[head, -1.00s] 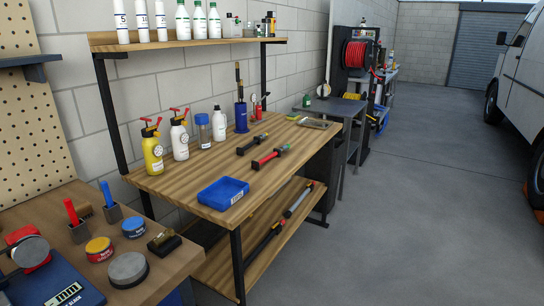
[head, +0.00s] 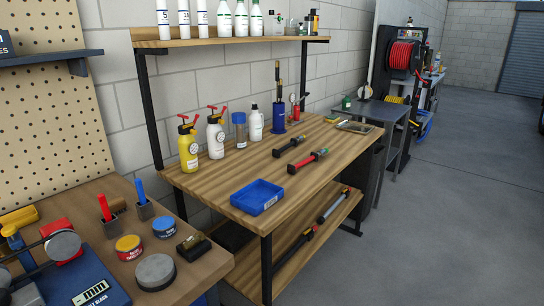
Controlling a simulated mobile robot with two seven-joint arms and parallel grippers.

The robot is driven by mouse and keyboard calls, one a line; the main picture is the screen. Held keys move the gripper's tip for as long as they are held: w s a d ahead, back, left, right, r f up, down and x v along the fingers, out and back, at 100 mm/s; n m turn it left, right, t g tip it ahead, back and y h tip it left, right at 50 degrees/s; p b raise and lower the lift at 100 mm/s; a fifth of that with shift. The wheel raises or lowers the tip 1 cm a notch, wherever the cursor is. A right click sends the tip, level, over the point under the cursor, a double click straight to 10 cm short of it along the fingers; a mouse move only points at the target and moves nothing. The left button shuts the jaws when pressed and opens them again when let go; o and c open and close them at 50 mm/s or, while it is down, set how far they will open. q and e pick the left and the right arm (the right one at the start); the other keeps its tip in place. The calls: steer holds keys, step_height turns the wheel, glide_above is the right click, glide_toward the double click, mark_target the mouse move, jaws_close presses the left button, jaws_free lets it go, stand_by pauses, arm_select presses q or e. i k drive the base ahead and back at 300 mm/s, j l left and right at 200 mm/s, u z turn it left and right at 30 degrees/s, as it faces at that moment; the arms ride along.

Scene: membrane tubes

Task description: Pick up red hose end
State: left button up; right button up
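A reel of red hose (head: 404,55) hangs in a dark frame at the far back right, beyond the workbench. The loose end of the hose is too small to make out. Neither of my grippers is in view.
A wooden workbench (head: 226,187) stands ahead with a blue tray (head: 257,197), spray bottles and two dark bar-shaped tools (head: 308,161). A grey side table (head: 384,110) stands behind it. A nearer bench at lower left holds tins and a blue scale (head: 92,280). The floor at right (head: 460,200) is clear.

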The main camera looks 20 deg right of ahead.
mark_target(314, 156)
steer(key=i+l+u, duration=0.25)
steer(key=l+u, duration=0.3)
steer(key=i+l+u, duration=0.15)
steer(key=l, duration=0.4)
steer(key=i+l+u, duration=0.15)
steer(key=l, duration=0.4)
steer(key=l+u, duration=0.15)
steer(key=l, duration=0.4)
steer(key=i+l, duration=0.1)
steer(key=l, duration=0.8)
steer(key=i+l, duration=0.15)
steer(key=l, duration=0.8)
steer(key=i+l+u, duration=0.1)
steer(key=l, duration=0.8)
steer(key=k, duration=0.5)
